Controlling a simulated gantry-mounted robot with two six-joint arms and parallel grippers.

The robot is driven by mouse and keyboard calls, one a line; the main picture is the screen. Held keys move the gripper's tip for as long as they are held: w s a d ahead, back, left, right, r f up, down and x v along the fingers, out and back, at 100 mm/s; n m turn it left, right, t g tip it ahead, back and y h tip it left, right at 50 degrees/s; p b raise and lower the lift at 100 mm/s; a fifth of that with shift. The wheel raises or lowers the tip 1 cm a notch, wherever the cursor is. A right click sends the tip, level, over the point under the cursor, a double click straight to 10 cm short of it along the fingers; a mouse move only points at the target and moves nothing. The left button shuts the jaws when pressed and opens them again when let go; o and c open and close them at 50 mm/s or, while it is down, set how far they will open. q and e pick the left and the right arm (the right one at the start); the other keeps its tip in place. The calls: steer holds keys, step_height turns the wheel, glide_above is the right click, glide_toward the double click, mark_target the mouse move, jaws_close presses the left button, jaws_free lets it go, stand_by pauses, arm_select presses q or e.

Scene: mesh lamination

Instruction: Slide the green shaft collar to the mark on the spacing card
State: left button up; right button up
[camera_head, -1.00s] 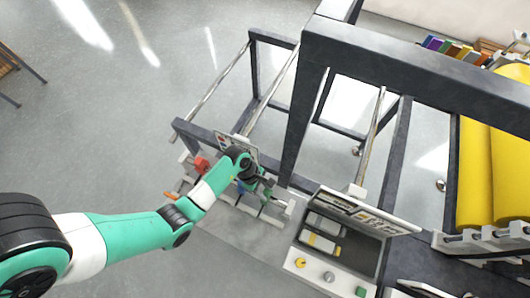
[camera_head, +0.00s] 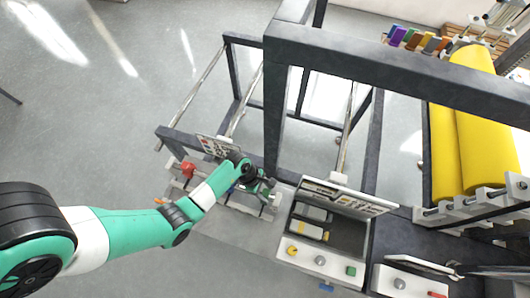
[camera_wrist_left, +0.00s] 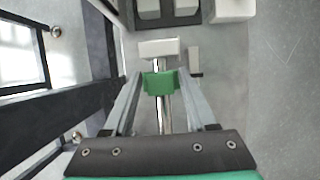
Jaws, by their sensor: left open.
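The green shaft collar (camera_wrist_left: 160,83) sits on a bright metal shaft (camera_wrist_left: 165,115) in the left wrist view. A pale end block (camera_wrist_left: 159,48) stands just beyond it. My left gripper (camera_wrist_left: 161,82) is open, with one finger on each side of the collar. I cannot tell whether either finger touches it. My right gripper is not in view.
A tilted panel (camera_head: 345,197) and a box with knobs (camera_head: 318,260) stand right of the gripper. A red part (camera_head: 188,169) is on the bench to its left. Dark frame beams (camera_head: 275,110) rise behind it. Yellow rolls (camera_head: 485,140) are at the right.

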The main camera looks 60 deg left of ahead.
arm_select(q)
steer(key=shift+o, duration=0.4)
steer(key=shift+a, duration=0.1)
steer(key=p+v, duration=0.2)
steer(key=v, duration=0.9)
steer(key=shift+s+r+p, duration=0.2)
steer(key=shift+r+p, duration=0.1)
